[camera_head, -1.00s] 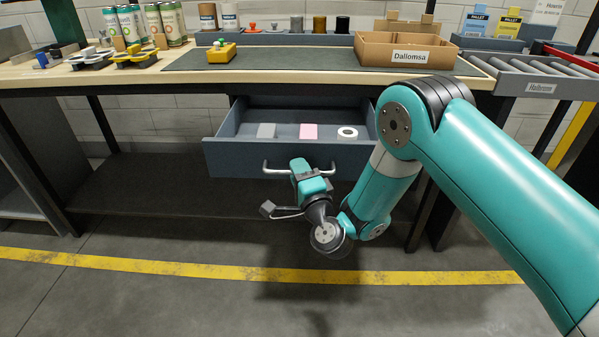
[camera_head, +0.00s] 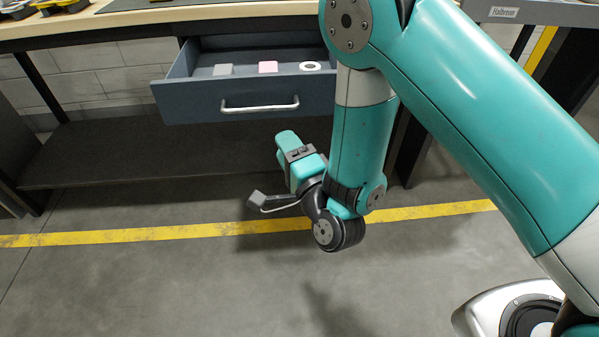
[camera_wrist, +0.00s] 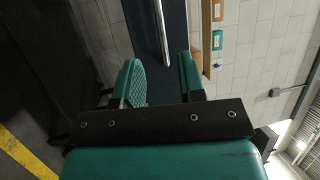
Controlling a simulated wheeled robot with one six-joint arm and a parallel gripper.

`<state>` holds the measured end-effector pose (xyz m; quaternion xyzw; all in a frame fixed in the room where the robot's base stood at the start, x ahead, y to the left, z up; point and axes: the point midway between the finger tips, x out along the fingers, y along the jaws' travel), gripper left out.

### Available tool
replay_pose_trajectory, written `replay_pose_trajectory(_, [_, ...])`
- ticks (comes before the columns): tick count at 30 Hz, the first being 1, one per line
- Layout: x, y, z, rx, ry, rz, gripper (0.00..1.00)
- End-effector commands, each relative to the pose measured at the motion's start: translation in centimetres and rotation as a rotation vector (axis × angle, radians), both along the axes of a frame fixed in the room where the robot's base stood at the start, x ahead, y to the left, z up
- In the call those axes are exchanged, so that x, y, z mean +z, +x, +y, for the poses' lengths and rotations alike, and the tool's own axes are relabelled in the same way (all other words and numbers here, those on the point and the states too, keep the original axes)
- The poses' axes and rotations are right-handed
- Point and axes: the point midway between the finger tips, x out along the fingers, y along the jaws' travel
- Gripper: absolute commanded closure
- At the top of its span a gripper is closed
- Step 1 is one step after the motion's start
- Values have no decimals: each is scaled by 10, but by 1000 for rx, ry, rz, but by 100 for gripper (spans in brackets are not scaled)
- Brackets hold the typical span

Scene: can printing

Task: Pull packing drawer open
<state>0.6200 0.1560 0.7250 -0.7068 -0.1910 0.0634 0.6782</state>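The packing drawer (camera_head: 190,104) is a blue-grey drawer under the workbench, pulled out so that its inside shows. Its silver bar handle (camera_head: 260,107) is fully visible in the head view and nothing is holding it. A grey item (camera_head: 223,70), a pink item (camera_head: 268,67) and a white ring-shaped roll (camera_head: 311,66) lie inside. My gripper (camera_head: 288,140) is below and in front of the handle, apart from it. In the wrist view, the teal fingers of my gripper (camera_wrist: 159,72) are spread and empty, with the handle (camera_wrist: 161,32) beyond them.
The workbench top (camera_head: 130,16) is above the drawer, and a dark lower shelf (camera_head: 110,155) is below it. A yellow floor line (camera_head: 140,234) crosses the clear concrete floor in front. Bench legs stand to either side.

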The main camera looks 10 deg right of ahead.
Motion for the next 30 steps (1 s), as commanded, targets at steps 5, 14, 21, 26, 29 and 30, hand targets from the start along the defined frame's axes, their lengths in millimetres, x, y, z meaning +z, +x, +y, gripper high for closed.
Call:
replay_pose_trajectory(5, [-13,-17,-7,-1,4,-4,64])
replay_pose_trajectory(14, [-14,-40,-16,-1,4,-4,64])
replay_pose_trajectory(21, [-11,-46,-18,-2,2,-2,64])
replay_pose_trajectory(26, [-10,-46,-18,-2,2,-2,64])
replay_pose_trajectory(29, [-10,-46,-18,-2,2,-2,64])
replay_pose_trajectory(30, [-10,-46,-18,-2,2,-2,64])
